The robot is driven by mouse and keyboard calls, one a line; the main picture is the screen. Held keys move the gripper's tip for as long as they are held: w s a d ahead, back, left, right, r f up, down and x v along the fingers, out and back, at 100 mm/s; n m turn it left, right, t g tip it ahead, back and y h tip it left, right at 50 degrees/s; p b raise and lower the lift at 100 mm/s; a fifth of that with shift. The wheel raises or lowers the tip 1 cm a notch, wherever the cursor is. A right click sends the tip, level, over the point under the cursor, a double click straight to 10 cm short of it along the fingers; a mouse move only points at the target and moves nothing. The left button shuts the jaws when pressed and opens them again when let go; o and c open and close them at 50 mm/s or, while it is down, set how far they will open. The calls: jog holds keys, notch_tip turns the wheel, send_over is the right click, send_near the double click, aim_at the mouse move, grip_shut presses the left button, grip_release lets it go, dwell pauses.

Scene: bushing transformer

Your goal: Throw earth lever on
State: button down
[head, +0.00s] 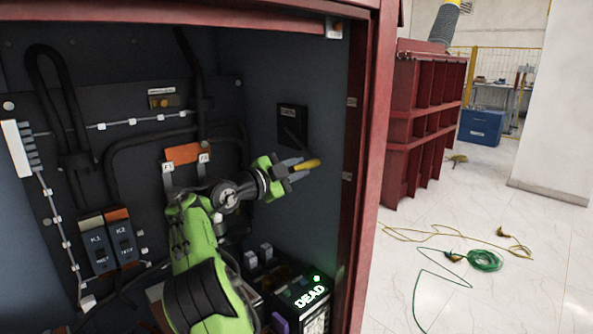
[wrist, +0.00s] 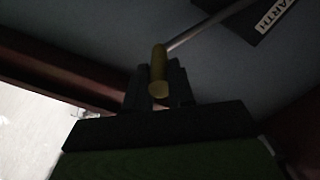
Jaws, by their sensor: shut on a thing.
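The earth lever has a yellow handle (head: 306,165) on a thin rod, mounted on a dark plate (head: 292,125) on the cabinet's right inner wall. My gripper (head: 297,168) is shut on the handle, which points out to the right and toward the opening. In the wrist view the yellow handle (wrist: 158,72) lies between my gripper's fingers (wrist: 159,88). The grey rod runs from it up and right to the dark plate (wrist: 255,18), whose label partly reads "ARTH". The handle's far end is hidden between the fingers.
The cabinet's red frame (head: 362,150) stands close to the right of my gripper. Below is a black box (head: 305,298) reading "DEAD" with a green light. Switches K1 and K2 (head: 120,240) and an orange block (head: 187,153) are on the back panel. Cables (head: 485,260) lie on the floor outside.

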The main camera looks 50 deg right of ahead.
jog(key=shift+f, duration=0.3)
jog(key=c, duration=1)
grip_release()
jog(key=shift+w, duration=0.15)
jog(key=shift+r, duration=0.1)
jog(key=a, duration=0.5)
jog(key=w+a+p, duration=0.1)
jog(key=a, duration=0.9)
jog(key=shift+w+a, duration=0.3)
jog(key=shift+a, duration=0.05)
